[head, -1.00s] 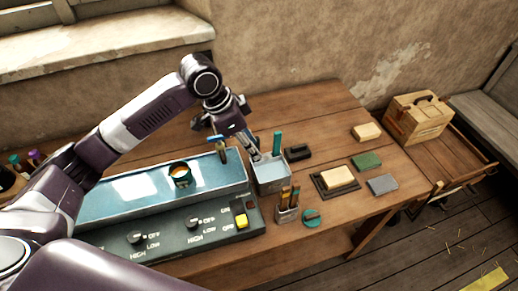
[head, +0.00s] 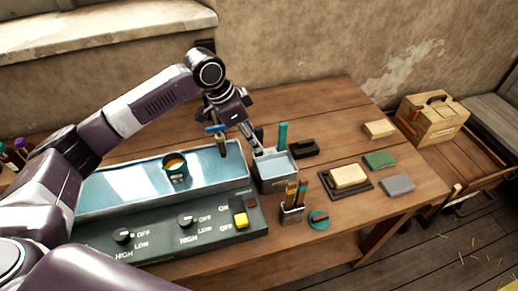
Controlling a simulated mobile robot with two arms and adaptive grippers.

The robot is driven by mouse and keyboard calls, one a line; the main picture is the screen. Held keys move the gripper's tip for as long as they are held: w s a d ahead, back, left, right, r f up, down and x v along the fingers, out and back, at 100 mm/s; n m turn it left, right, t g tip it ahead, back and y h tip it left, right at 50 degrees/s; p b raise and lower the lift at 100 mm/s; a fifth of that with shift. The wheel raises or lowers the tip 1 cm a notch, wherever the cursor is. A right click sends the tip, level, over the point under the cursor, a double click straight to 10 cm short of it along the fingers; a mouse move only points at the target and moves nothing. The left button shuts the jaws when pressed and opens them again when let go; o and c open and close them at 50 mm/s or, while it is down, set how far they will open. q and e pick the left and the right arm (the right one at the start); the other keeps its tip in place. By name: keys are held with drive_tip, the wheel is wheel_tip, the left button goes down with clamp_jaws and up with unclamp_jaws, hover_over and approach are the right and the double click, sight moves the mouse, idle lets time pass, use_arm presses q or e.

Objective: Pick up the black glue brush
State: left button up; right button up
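A grey container (head: 275,176) stands at the right end of the long blue-topped water trough. A teal upright handle (head: 282,136) rises from its back. A dark upright piece (head: 259,134) shows beside my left gripper at the container's back left; it looks like the black glue brush's handle, though its lower part is hidden. My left gripper (head: 253,146) points down at the container's back left corner, very close to this dark piece. Whether its fingers are apart or closed on it is too small to tell. My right gripper is not in view.
The trough (head: 120,185) holds a small pot (head: 175,167). A small holder with brushes (head: 292,214) and a teal disc (head: 319,220) stand in front. A black block (head: 304,148) lies behind, and a yellow block on a dark tray (head: 348,177) lies right.

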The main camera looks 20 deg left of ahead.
use_arm(q)
drive_tip(key=p+x, duration=0.1)
drive_tip(key=x, duration=0.3)
drive_tip(key=shift+w, duration=0.15)
drive_tip(key=shift+r, duration=0.1)
clamp_jaws()
